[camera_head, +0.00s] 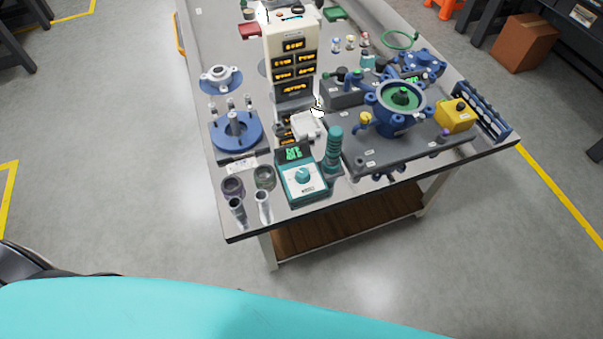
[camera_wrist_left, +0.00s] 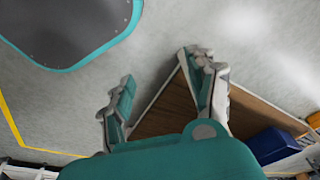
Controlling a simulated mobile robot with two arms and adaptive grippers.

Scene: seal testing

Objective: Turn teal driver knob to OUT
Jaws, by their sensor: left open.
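The teal driver (camera_head: 304,184) is a small teal box with a pale face near the front edge of the table, in the head view. Its round teal knob (camera_head: 302,174) sits on the face, below a dark display with green digits (camera_head: 293,153). The knob's pointer and the OUT mark are too small to read. My left gripper (camera_wrist_left: 160,68) shows in the left wrist view, its two fingers apart with nothing between them. Floor and the table's wooden lower shelf lie beyond it, and the driver is not in that view. My right gripper is in neither view.
A teal ribbed cylinder (camera_head: 334,150) stands close right of the driver. Grey cups and metal tubes (camera_head: 263,205) stand to its left. A blue round fixture (camera_head: 236,133) and a grey plate with a blue valve (camera_head: 396,112) flank it. The floor before the table is clear.

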